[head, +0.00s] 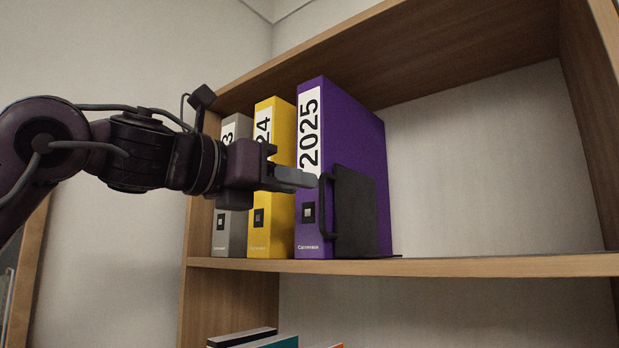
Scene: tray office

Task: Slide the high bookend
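The black bookend (357,213) stands upright on the high shelf, against the right side of the purple binder marked 2025 (351,125). It has a vertical handle (327,205) at its front edge. My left gripper (298,178) is in front of the purple binder's spine, with its fingertips just left of the upper part of the handle. The fingers overlap in this view, so I cannot tell whether they are open or shut, or whether they touch the handle. My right gripper is not in view.
A yellow binder (272,213) and a grey binder (230,233) stand left of the purple one. The shelf board (450,267) is clear right of the bookend, up to the right side panel (592,130). Books (275,342) show on the lower level.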

